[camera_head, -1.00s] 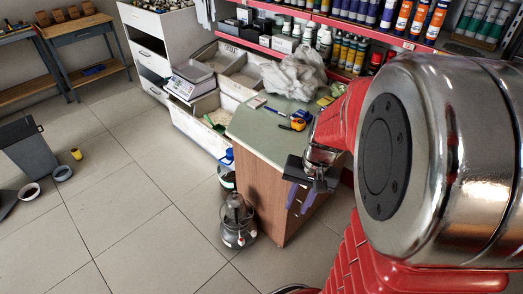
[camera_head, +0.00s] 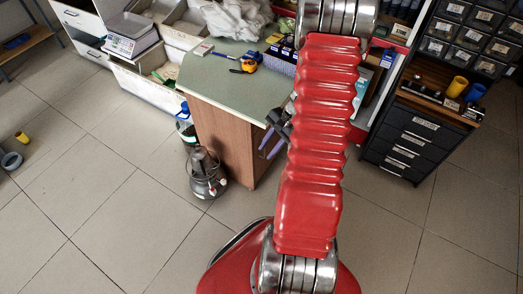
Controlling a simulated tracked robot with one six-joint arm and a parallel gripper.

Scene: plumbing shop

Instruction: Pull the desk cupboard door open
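The desk (camera_head: 228,150) has a wood-brown side panel and a green-grey top, and stands in the middle of the head view. Its front faces right and is mostly hidden behind my red arm, so I cannot make out the cupboard door or its handle. My gripper (camera_head: 271,145) is beside the desk's front edge, partly hidden by the arm. Its two purple fingers show apart, with nothing seen between them. I cannot tell whether they touch the desk front.
A glass-and-metal lantern-like device (camera_head: 206,174) stands on the floor by the desk's near corner. A tape measure (camera_head: 245,66) lies on the desktop. A black drawer cabinet (camera_head: 413,140) stands at the right. The tiled floor in front and at left is mostly clear.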

